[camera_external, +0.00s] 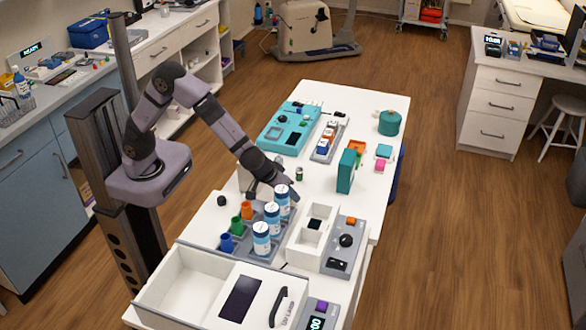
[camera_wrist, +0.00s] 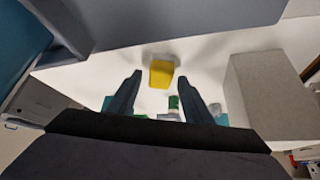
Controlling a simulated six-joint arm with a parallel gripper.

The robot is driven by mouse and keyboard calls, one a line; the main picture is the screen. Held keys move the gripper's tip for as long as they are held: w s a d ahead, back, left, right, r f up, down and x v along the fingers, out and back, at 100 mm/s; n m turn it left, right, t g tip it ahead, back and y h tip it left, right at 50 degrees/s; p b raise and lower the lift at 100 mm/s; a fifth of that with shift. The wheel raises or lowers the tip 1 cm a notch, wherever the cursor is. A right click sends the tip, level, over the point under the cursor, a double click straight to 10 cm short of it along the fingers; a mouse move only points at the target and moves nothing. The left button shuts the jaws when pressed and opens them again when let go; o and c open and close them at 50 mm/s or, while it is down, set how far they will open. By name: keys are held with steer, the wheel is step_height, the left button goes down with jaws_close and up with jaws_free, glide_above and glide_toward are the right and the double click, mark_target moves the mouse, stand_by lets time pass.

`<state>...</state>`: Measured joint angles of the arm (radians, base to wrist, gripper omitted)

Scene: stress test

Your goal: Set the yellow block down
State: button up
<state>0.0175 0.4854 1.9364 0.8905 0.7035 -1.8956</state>
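The yellow block (camera_wrist: 162,73) shows in the wrist view between and just beyond my fingertips, against a white surface. A gap shows on each side of it, so neither finger appears to touch it. My gripper (camera_wrist: 159,80) has its two dark fingers spread apart. In the external view my gripper (camera_external: 272,189) is low over the white table (camera_external: 375,117), behind the white-and-blue bottles. The yellow block cannot be made out in the external view; the arm and bottles may hide it.
Bottles (camera_external: 262,239) stand in a grey rack close in front of my gripper. A white divided box (camera_external: 309,237) and a grey control panel (camera_external: 345,243) are to the right. A teal upright block (camera_external: 346,171) stands farther back. A small green cylinder (camera_external: 299,174) is near my gripper.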

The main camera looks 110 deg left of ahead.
steer(key=shift+r, duration=0.1)
steer(key=shift+r+p, duration=0.15)
steer(key=shift+p, duration=0.2)
steer(key=shift+d+r, duration=0.25)
steer(key=b+v, duration=0.1)
steer(key=v, duration=1)
steer(key=shift+s+a+r, duration=0.1)
steer(key=shift+s, duration=0.1)
steer(key=s+d+f+m+g+h+p, duration=0.1)
steer(key=s+d+m+h+p, duration=0.2)
steer(key=s+m, duration=0.3)
steer(key=s+d+m+g+h+p, duration=0.1)
steer(key=s+d+m+h+p, duration=0.2)
steer(key=s+m, duration=0.4)
steer(key=shift+s+f+m+p, duration=0.35)
steer(key=shift+s+p, duration=0.5)
steer(key=shift+s, duration=2.7)
